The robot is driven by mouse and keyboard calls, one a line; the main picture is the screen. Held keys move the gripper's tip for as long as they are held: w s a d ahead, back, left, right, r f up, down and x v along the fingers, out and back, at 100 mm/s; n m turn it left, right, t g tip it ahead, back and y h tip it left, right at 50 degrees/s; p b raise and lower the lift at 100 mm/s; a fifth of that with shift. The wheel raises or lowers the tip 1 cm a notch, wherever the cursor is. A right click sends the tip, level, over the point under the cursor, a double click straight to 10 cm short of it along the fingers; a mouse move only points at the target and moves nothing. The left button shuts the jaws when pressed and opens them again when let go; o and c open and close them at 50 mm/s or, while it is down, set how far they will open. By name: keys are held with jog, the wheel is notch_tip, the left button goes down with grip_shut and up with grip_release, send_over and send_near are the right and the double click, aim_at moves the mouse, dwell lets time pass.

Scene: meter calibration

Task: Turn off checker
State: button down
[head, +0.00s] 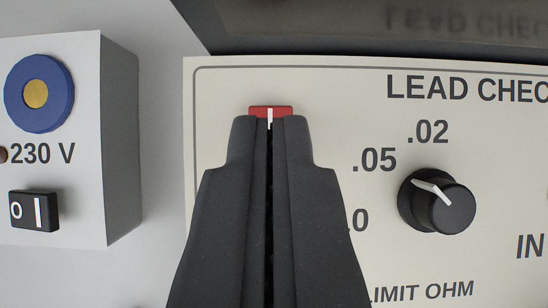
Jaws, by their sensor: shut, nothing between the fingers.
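The lead checker (480,180) is a cream panel with "LEAD CHEC" printed at its upper right, cut off by the frame edge. On its left part, a red switch or button with a white line (282,111) shows just beyond my fingertips. My gripper (269,121) is shut and empty, with its tips in front of the red part's lower portion. Most of the red part is hidden, and I cannot tell whether the tips touch it. A black knob (452,209) with a white pointer sits to the right, its pointer aimed up and left.
A grey box (120,140) at left carries a blue and gold round socket (36,93), a "230 V" label and a black rocker switch (34,211). A dark surface (370,25) lies along the top. A gap of plain grey separates box and panel.

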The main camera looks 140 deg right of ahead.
jog(key=shift+s+f, duration=0.1)
jog(key=shift+f, duration=0.7)
jog(key=shift+f, duration=0.1)
jog(key=b, duration=0.3)
jog(key=shift+d+f+t, duration=0.15)
jog(key=shift+f+t, duration=0.15)
jog(key=shift+s+r, duration=0.1)
jog(key=shift+r, duration=0.1)
jog(key=shift+w+a+r, duration=0.35)
jog(key=shift+w, duration=0.25)
jog(key=shift+r, duration=0.15)
